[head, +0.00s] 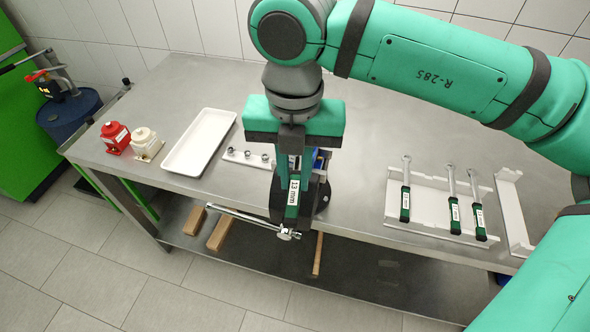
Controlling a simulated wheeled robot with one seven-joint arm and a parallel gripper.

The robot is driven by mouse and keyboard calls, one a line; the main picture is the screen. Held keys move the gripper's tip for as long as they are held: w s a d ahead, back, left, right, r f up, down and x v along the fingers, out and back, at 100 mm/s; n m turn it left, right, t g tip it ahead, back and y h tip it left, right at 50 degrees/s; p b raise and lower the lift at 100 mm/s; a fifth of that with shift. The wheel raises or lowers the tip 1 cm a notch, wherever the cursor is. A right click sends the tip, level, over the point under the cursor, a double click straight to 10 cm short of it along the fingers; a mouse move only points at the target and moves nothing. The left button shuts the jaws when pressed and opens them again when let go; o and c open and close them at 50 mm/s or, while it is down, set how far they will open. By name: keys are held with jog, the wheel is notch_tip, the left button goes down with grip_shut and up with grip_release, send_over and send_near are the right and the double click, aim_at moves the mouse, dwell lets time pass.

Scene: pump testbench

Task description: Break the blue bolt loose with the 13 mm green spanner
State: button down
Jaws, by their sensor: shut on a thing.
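My gripper (292,158) points down over the front part of the bench and is shut on a green-handled spanner (292,198) labelled "13 mm". The head of this spanner is hidden, so I cannot tell whether it touches a bolt. A dark fixture (323,196) stands right behind and beside the gripper, with a small blue part (319,161) showing at its right. The gripper covers most of it. I cannot make out the blue bolt for certain.
A silver bar (243,219) sticks out past the bench's front edge. Several spanners lie on a white rack (432,186) at the right. A strip with sockets (247,158), a white tray (199,142) and red (115,137) and cream (146,143) parts are at the left.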

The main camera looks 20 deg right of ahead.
jog(key=shift+f, duration=0.75)
jog(key=c, duration=2.4)
grip_release()
grip_shut()
jog(key=shift+s+d+n, duration=0.2)
jog(key=shift+d+n, duration=0.3)
jog(key=shift+d, duration=0.1)
jog(key=shift+s+d+n, duration=0.2)
jog(key=shift+d+n, duration=0.3)
jog(key=shift+d, duration=0.05)
